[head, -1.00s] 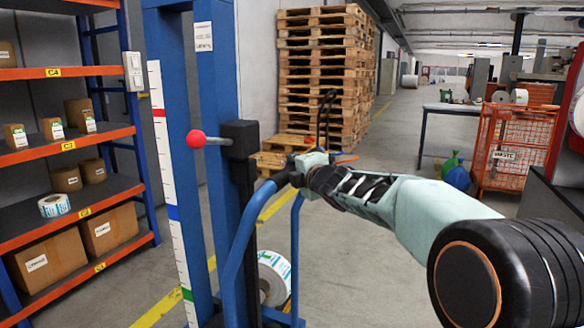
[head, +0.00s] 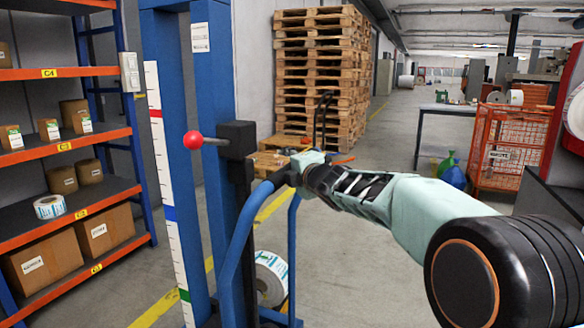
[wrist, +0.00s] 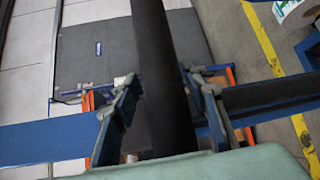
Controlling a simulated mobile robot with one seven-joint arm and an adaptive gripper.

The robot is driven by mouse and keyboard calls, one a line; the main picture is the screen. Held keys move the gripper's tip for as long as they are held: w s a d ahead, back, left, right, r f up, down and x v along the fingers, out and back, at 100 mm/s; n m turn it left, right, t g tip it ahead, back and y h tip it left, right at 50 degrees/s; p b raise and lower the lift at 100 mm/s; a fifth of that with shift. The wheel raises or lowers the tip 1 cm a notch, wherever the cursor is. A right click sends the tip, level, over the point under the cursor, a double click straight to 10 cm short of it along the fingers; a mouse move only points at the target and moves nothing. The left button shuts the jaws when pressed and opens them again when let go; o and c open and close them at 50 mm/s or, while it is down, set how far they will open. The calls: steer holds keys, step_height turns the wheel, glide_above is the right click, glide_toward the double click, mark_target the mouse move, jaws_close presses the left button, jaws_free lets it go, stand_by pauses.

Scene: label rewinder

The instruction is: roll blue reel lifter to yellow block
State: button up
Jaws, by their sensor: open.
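The blue reel lifter (head: 160,100) stands upright left of centre in the head view, with a tall blue mast, a white scale strip and a red-knobbed lever (head: 193,140). Its curved blue handle frame (head: 236,250) is on the near side. My gripper (head: 288,176) is at the top of this handle frame. In the wrist view my gripper (wrist: 160,92) is open, with one finger on each side of a black bar (wrist: 165,70). Contact with the bar cannot be told. Blue bars extend to both sides. I cannot make out a yellow block in either view.
A white label reel (head: 270,278) sits low behind the handle frame. An orange and blue shelf (head: 75,145) with boxes stands left. Stacked pallets (head: 318,75) stand behind. An orange mesh cage (head: 510,150) and a table are at right. Open floor (head: 370,250) lies between, with yellow lines.

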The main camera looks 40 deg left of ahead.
steer(key=v, duration=1.1)
steer(key=shift+s+d, duration=0.25)
steer(key=shift+s, duration=0.05)
steer(key=shift+r, duration=0.1)
